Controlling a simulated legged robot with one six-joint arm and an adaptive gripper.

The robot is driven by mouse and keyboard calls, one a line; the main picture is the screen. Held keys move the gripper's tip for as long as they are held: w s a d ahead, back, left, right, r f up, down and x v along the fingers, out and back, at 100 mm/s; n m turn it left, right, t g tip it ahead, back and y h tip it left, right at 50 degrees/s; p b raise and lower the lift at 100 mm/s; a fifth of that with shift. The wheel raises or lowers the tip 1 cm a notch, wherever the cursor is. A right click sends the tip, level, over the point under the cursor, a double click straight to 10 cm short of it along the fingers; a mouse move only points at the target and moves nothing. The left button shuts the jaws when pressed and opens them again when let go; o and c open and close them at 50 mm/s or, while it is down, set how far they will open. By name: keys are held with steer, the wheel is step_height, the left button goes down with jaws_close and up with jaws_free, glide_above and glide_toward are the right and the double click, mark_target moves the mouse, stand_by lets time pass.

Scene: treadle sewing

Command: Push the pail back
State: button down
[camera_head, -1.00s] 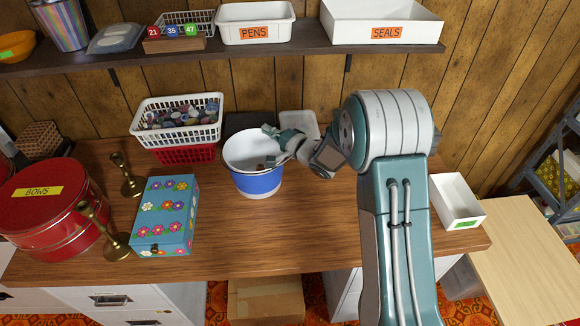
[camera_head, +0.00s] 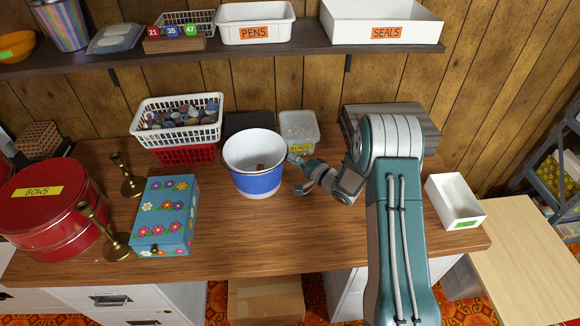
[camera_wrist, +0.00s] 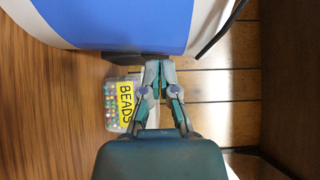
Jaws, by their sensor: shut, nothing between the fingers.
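The pail (camera_head: 257,183) is white with a blue band and stands upright on the wooden bench top, with something small and brown inside it. My gripper (camera_head: 295,160) is shut and empty, just to the right of the pail; a small gap seems to separate them. In the wrist view the pail (camera_wrist: 130,22) fills the top, and my shut fingertips (camera_wrist: 160,66) are below it, near the clear box of beads (camera_wrist: 118,104).
The beads box (camera_head: 298,127) and a dark box (camera_head: 248,122) stand behind the pail. White and red baskets (camera_head: 180,120) are at its left, a flowered box (camera_head: 165,215) at front left. A white tray (camera_head: 455,201) is at right. Bench is clear in front.

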step_height(320, 180, down, 3)
steer(key=shift+a+f, duration=0.15)
steer(key=shift+f, duration=0.1)
steer(key=shift+a+r, duration=0.1)
steer(key=shift+a, duration=0.25)
